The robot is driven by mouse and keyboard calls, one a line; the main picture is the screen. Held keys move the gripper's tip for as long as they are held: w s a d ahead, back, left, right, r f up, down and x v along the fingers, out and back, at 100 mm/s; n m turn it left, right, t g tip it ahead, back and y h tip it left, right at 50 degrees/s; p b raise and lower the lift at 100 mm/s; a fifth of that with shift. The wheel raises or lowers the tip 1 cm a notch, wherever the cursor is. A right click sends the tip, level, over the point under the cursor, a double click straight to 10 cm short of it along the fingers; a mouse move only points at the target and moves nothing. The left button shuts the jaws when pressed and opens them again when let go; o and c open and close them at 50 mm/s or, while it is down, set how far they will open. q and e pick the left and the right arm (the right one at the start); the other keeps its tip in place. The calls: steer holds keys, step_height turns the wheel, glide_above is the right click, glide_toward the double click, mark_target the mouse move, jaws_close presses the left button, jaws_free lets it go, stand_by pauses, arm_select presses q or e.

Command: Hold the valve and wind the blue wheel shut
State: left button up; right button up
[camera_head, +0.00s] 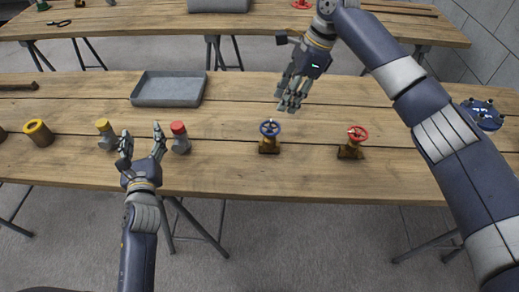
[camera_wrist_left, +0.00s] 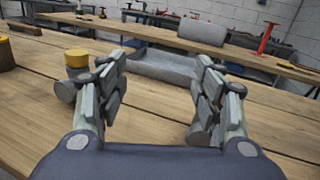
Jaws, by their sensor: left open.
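A brass valve with a blue wheel (camera_head: 269,129) stands upright on the near table, right of centre; its brass body (camera_head: 268,146) is below the wheel. A similar valve with a red wheel (camera_head: 357,134) stands to its right. My left gripper (camera_head: 143,143) is open and empty at the table's front edge, well left of the blue-wheel valve. In the left wrist view its fingers (camera_wrist_left: 160,92) are spread with nothing between them. My right gripper (camera_head: 288,101) hangs above the table, behind the blue-wheel valve and apart from it. Its fingers look spread and empty.
A yellow-topped fitting (camera_head: 105,132) and a red-topped one (camera_head: 180,138) stand beside my left gripper. A yellow-ringed cylinder (camera_head: 39,133) is further left. A grey tray (camera_head: 168,90) lies behind. A blue flange (camera_head: 483,113) is at far right. Table between red-topped fitting and blue-wheel valve is clear.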

arm_select(q)
steer(key=w+d+f+m+h, duration=0.1)
steer(key=w+d+m+h, duration=0.2)
steer(key=d, duration=0.7)
steer(key=d+m+h, duration=0.3)
steer(key=d+h, duration=0.1)
steer(key=d, duration=0.5)
steer(key=m+h, duration=0.3)
steer(key=h, duration=0.2)
glide_toward(275, 125)
steer(key=w+f, duration=0.2)
steer(key=shift+w+a+f+g, duration=0.15)
steer(key=shift+w+a+g, duration=0.1)
steer(key=shift+a+g, duration=0.15)
steer(key=shift+w+d, duration=0.4)
steer(key=shift+w, duration=0.1)
steer(key=x, duration=0.9)
steer(key=shift+w+d, duration=0.25)
jaws_close()
